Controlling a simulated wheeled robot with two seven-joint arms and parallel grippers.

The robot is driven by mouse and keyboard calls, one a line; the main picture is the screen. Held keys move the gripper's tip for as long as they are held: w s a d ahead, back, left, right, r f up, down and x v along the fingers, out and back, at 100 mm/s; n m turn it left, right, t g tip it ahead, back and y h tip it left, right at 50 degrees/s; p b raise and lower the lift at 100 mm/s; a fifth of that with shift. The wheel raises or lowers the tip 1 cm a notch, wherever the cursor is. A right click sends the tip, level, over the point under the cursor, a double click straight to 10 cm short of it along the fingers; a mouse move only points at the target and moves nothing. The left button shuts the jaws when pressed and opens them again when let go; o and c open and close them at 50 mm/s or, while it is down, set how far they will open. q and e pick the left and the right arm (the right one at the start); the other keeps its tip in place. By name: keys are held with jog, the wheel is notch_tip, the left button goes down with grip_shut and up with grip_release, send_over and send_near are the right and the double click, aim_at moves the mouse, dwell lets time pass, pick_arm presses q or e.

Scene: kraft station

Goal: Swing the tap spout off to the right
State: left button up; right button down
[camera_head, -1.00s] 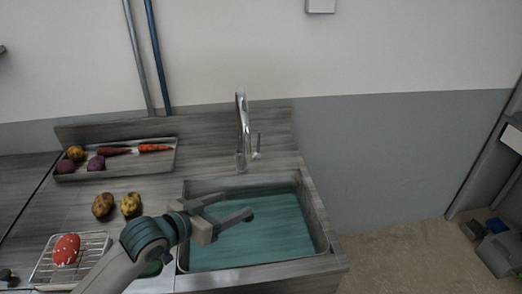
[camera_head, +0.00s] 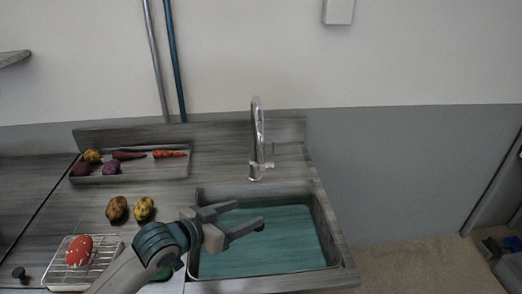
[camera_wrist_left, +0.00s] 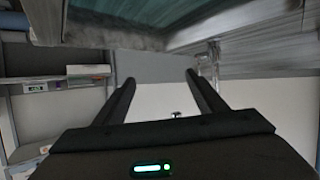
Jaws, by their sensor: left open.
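The chrome tap (camera_head: 257,140) stands upright at the back edge of the sink, with its spout curving at the top and a small lever on its right side. The tap also shows in the left wrist view (camera_wrist_left: 208,62), just beyond the right-hand finger. My left gripper (camera_head: 250,215) is open and empty over the left part of the sink, in front of the tap and apart from it. Its two fingers also show in the left wrist view (camera_wrist_left: 158,85). My right gripper is not in view.
The sink (camera_head: 334,238) holds teal water. Left of it lie two potatoes (camera_head: 144,208), a wire rack (camera_head: 52,272) with a red spotted item (camera_head: 79,250), and a tray (camera_head: 140,180) of vegetables. Pipes (camera_head: 176,60) run up the wall.

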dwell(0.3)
pick_arm(q)
jog(key=c, duration=0.5)
jog(key=shift+s+d+r, duration=0.1)
jog(key=shift+d+r, duration=0.1)
jog(key=shift+r, duration=0.1)
jog(key=shift+c, duration=1.2)
notch_tip(320, 180, up, 10)
jog(key=s+a+n+t+y, duration=0.1)
jog(key=n+t, duration=0.1)
jog(key=t, duration=0.3)
jog(key=shift+s+f+t+p, duration=0.2)
jog(key=shift+s+t+p, duration=0.1)
jog(key=shift+s+t, duration=0.1)
jog(key=shift+w, duration=0.1)
jog(key=p+x, duration=0.5)
jog(key=x, duration=1.2)
